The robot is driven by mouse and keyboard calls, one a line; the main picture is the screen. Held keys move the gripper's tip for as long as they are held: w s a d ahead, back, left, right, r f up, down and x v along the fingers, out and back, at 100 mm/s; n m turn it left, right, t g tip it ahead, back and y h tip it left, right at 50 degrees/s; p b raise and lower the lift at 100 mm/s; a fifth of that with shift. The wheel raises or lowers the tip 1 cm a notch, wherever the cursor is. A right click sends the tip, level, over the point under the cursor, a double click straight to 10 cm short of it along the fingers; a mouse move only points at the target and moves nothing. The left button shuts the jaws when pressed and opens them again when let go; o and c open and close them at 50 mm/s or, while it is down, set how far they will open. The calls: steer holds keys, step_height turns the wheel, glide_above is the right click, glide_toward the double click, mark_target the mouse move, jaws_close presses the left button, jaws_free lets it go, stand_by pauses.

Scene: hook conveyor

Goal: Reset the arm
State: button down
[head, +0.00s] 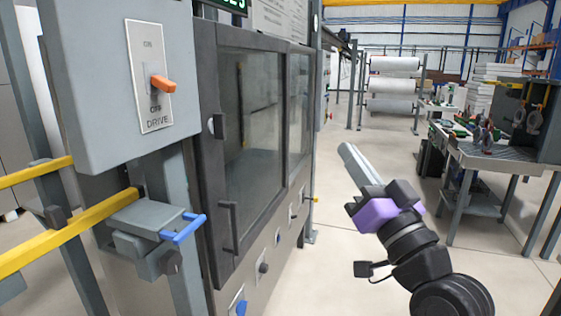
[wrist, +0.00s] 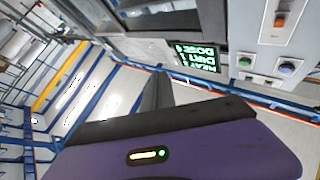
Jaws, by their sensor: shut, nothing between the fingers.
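My gripper (head: 347,152) shows in the head view, right of the grey cabinet. Its grey fingers are together and point up and to the left, with nothing between them. The purple wrist body sits behind the fingers, and the black arm links run down to the lower right. In the wrist view the gripper's fingers (wrist: 158,92) stick up beyond the purple body. The gripper is in free air and touches nothing that I can see.
A drive box with an orange switch (head: 163,84) is at upper left. Below it are a yellow rail (head: 70,235) and a blue-handled latch (head: 183,229). A cabinet door (head: 250,130) with dark glass stands left of my gripper. A workbench (head: 490,158) stands at right. Open floor lies between.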

steer(key=s+d+f+m+h, duration=0.2)
steer(key=s+d+f+h, duration=0.15)
steer(key=s+f, duration=0.5)
steer(key=s+d+f+m+h, duration=0.25)
steer(key=s+f+h, duration=0.3)
steer(key=f, duration=0.65)
steer(key=s+f+n+g, duration=0.1)
steer(key=s+f, duration=0.4)
steer(key=s, duration=0.5)
steer(key=s+d+f+n+g, duration=0.1)
steer(key=s+f+g, duration=0.2)
steer(key=s, duration=0.7)
steer(key=s+d+f+n+g, duration=0.1)
steer(key=s+f+g, duration=0.2)
steer(key=s+f, duration=0.4)
steer(key=s, duration=0.4)
steer(key=shift+n+y, duration=0.3)
steer(key=shift+n, duration=0.05)
